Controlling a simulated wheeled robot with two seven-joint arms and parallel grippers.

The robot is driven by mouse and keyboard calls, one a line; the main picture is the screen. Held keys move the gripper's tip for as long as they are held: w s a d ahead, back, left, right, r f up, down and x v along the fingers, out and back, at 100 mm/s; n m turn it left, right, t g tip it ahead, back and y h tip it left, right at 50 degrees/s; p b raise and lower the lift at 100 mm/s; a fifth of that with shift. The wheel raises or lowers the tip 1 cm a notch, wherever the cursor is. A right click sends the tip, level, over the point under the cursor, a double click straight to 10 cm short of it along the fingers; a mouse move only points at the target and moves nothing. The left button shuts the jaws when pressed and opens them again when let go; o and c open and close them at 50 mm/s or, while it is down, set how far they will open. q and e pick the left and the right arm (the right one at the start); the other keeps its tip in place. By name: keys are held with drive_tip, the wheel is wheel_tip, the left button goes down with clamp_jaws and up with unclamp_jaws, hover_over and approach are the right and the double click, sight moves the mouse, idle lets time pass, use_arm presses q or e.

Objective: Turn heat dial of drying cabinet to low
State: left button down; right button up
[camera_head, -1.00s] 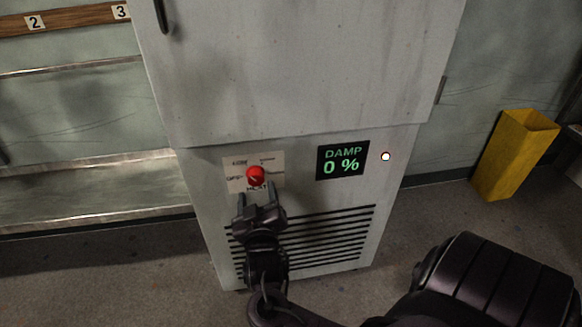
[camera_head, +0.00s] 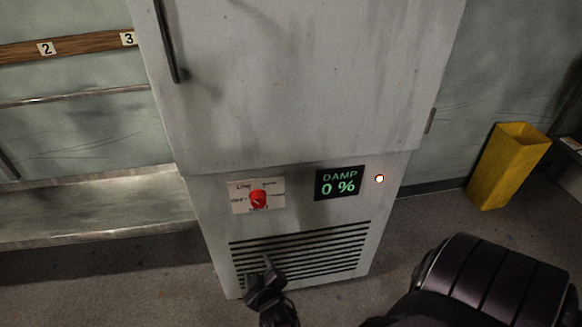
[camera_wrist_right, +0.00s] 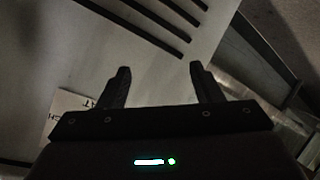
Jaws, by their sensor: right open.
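The drying cabinet (camera_head: 300,100) is tall, grey and closed. Its red heat dial (camera_head: 258,198) sits on a pale label plate (camera_head: 240,206) low on the front; the marks around it are too blurred to read the setting surely. My left gripper is not in view.
A small lit lamp (camera_head: 380,179) is right of the display. Vent slots (camera_head: 330,245) lie below. A yellow bin (camera_head: 505,165) stands on the floor at the right. A metal shelf (camera_head: 90,205) and numbered wooden rail (camera_head: 80,46) are at the left.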

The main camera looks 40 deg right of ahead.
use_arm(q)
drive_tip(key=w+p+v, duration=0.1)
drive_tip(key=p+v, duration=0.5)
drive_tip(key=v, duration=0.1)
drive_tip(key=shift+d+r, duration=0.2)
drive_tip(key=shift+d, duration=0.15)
use_arm(e)
drive_tip(key=s+f+g+y, duration=0.2)
drive_tip(key=s+f+g, duration=0.3)
drive_tip(key=s+f, duration=0.9)
drive_tip(key=shift+s+a+n+g+y, duration=0.15)
drive_tip(key=shift+a+n+g+y, duration=0.15)
drive_tip(key=shift+n+y, duration=0.1)
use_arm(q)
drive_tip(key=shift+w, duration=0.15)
